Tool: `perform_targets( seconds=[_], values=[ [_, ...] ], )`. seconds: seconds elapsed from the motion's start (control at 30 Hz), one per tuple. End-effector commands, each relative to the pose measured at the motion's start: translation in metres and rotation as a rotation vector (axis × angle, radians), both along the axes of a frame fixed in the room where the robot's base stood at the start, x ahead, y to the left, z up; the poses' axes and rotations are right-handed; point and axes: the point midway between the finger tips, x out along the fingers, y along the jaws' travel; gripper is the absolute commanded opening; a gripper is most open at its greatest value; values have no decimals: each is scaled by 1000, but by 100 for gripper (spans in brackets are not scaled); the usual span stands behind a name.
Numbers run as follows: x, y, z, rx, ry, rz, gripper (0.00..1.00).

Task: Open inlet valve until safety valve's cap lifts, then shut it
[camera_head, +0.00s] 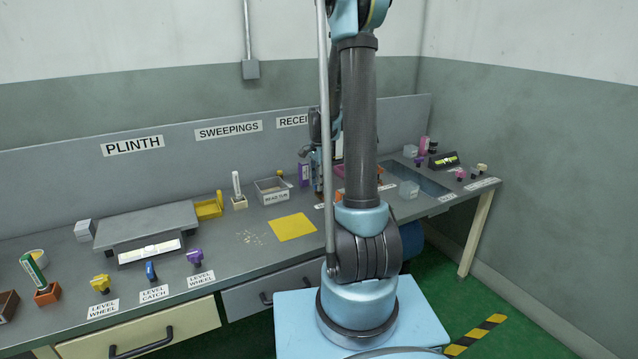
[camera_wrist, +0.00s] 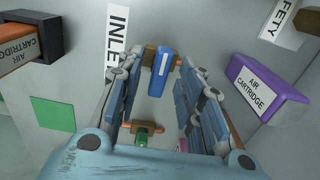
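In the wrist view a blue handle (camera_wrist: 161,66), which I take for the inlet valve's, stands beside a partly cut-off label reading INLE (camera_wrist: 117,35), with brown ends showing behind it. My gripper (camera_wrist: 162,84) has its two fingers spread, one on each side of the handle. A narrow gap seems to show on both sides, though contact at the tips is hard to judge. A label ending in FETY (camera_wrist: 286,17) is at the top right; I cannot make out the safety valve or its cap. In the head view my arm hides most of this spot.
A purple air cartridge (camera_wrist: 268,90) is right of the fingers; another cartridge sits in a dark holder (camera_wrist: 48,36) at left. A green piece with a brown bar (camera_wrist: 143,136) lies between the fingers lower down. The bench (camera_head: 250,265) holds a grey plinth (camera_head: 150,220) and level wheels.

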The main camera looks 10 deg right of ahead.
Motion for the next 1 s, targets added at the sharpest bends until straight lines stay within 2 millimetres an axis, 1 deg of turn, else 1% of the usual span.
perform_targets(
  seconds=[0.17, 0.2, 0.23, 0.33, 0.73, 0.87, 1.0],
  values=[
    [0, 0, 0, 0, 0, 0, 34],
    [0, 0, 0, 0, 0, 0, 30],
    [0, 0, 0, 0, 0, 0, 23],
    [0, 0, 0, 0, 0, 0, 0],
    [0, 0, 0, 0, 0, 25, 0],
    [0, 0, 0, 0, -1, 77, 0],
    [1, 0, 0, 0, -1, 168, 0]
  ],
)
